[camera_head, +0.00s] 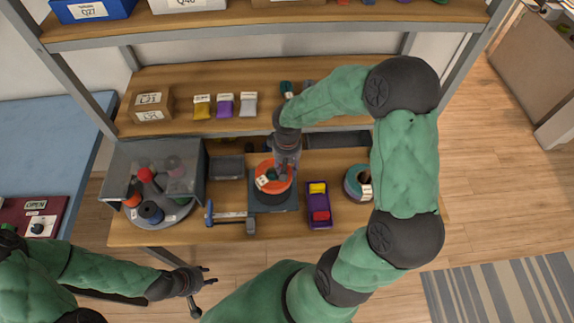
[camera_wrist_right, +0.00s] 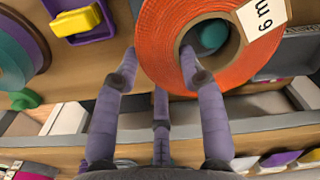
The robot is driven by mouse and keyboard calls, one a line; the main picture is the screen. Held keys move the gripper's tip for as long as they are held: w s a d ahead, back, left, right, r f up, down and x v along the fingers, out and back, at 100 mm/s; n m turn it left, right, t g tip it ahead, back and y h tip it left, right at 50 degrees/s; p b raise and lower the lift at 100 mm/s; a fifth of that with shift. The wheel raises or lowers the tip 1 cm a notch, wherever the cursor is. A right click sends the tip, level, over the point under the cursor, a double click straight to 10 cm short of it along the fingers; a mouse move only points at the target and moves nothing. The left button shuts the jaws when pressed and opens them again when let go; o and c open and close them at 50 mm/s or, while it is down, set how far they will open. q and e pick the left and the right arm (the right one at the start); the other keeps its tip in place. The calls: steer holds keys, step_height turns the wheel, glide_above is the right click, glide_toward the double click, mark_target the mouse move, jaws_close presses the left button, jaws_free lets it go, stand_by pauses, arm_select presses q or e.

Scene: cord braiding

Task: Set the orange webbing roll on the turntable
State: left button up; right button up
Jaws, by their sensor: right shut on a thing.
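The orange webbing roll (camera_head: 265,184) has a white label reading "6 m" in the right wrist view (camera_wrist_right: 160,25). My right gripper (camera_wrist_right: 158,60) is shut on its rim, with one finger in the hole and one outside. In the head view the roll is over a dark round piece on a dark square plate (camera_head: 287,204); I cannot tell whether they touch. A round grey disc (camera_head: 175,217) under a clear hood at the left looks like the turntable and carries several spools. My left gripper (camera_head: 210,275) is open and empty in front of the bench.
A blue-handled tool (camera_head: 230,217) lies between the disc and the plate. A purple tray (camera_head: 318,208) with yellow and red pieces and a teal roll (camera_head: 353,183) stand to the right. The clear hood (camera_head: 155,160) encloses the disc's back.

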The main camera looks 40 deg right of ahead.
steer(key=shift+f+b, duration=2.1)
steer(key=shift+f, duration=0.45)
stand_by(0.4)
stand_by(0.4)
steer(key=o, duration=1.4)
steer(key=shift+c, duration=0.2)
steer(key=shift+d, duration=0.15)
steer(key=shift+a, duration=0.2)
steer(key=shift+c, duration=0.7)
